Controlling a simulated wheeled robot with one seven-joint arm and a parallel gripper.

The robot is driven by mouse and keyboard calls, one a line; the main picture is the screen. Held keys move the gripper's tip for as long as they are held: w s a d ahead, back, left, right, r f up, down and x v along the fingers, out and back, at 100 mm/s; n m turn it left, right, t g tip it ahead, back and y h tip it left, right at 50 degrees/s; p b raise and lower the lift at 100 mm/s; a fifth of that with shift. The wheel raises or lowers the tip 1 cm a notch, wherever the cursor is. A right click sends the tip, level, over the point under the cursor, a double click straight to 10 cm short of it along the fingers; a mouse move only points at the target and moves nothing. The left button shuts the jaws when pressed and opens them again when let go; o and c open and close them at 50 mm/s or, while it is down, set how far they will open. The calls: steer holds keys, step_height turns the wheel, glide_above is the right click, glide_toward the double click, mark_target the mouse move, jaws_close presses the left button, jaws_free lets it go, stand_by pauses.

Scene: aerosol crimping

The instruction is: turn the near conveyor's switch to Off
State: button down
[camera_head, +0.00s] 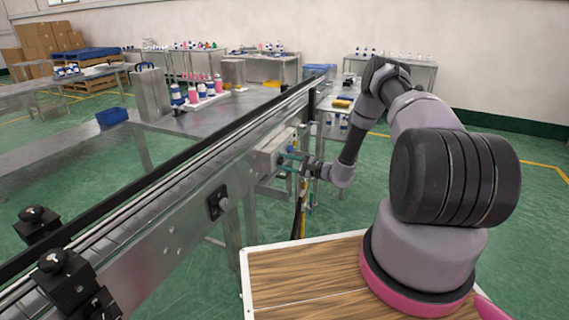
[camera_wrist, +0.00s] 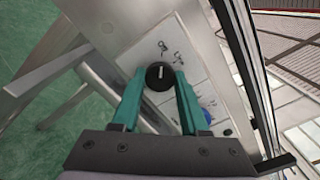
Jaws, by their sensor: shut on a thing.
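The near conveyor (camera_head: 180,205) runs diagonally across the left of the head view. Its switch box (camera_head: 272,152) is mounted on the side facing me. In the wrist view the switch is a round black knob (camera_wrist: 160,76) with a light pointer line, on a pale panel (camera_wrist: 190,60) with small printed symbols. My gripper (camera_wrist: 160,82) has teal fingers, one on each side of the knob, and is shut on it. In the head view my gripper (camera_head: 288,160) is at the box, small and partly hidden. I cannot read which setting the pointer marks.
A blue button (camera_wrist: 208,115) sits beside the knob, close to the right finger. A knob-like fitting (camera_head: 219,201) sticks out of the conveyor side. A wood-topped surface (camera_head: 300,285) is in front. Tables with bottles (camera_head: 205,90) stand behind.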

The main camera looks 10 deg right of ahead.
stand_by(0.4)
steer(key=shift+c, duration=2.1)
jaws_free()
steer(key=shift+d, duration=0.1)
steer(key=v, duration=1)
steer(key=shift+s+d, duration=0.25)
